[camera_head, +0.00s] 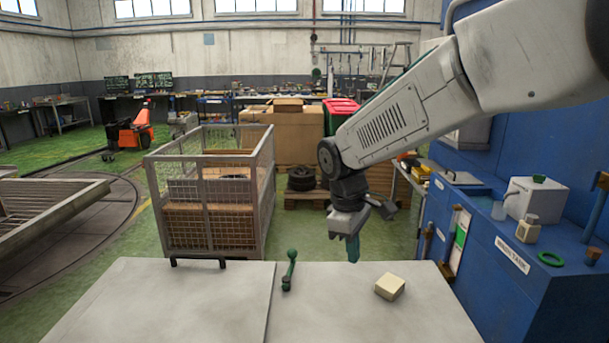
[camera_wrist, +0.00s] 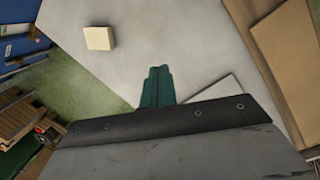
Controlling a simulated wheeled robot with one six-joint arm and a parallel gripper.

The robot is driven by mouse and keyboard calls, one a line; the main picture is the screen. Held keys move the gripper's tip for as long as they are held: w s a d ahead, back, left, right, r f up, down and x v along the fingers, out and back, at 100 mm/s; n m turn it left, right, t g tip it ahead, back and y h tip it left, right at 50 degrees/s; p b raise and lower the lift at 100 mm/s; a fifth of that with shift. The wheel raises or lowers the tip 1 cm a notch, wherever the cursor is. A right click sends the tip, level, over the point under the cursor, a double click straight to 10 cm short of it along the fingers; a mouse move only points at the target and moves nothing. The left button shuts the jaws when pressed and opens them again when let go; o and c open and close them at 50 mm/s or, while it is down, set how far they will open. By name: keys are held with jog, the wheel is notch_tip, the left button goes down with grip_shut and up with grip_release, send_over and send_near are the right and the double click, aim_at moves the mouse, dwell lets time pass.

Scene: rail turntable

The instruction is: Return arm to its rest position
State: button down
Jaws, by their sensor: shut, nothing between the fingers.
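My arm reaches in from the upper right in the head view. My gripper (camera_head: 353,249) hangs down over the far edge of the grey table (camera_head: 330,315). Its green fingers are shut together with nothing between them. In the wrist view the gripper (camera_wrist: 158,72) points over the pale tabletop (camera_wrist: 205,40). A small cream block (camera_head: 390,287) lies on the table to the right of and nearer than the gripper. The block also shows in the wrist view (camera_wrist: 98,37), apart from the fingers.
A green-knobbed lever (camera_head: 290,268) stands at the table's far edge, left of the gripper. A wire mesh crate (camera_head: 212,195) stands behind the table. A blue bench (camera_head: 510,265) with a white box (camera_head: 535,198) and a green ring (camera_head: 550,259) is on the right. The left tabletop is clear.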

jog(key=s+d+r+m, duration=0.1)
jog(key=s+d+m, duration=0.3)
jog(key=s, duration=0.5)
jog(key=s+d+r+m+t+y, duration=0.1)
jog(key=s+d+r+m, duration=0.1)
jog(key=s+d+m, duration=0.2)
jog(key=s+d+r+m, duration=0.2)
jog(key=s+d, duration=0.6)
jog(key=s, duration=0.7)
jog(key=shift+s+d+r+m+y, duration=0.25)
jog(key=shift+s+m+y, duration=0.1)
jog(key=shift+m, duration=0.55)
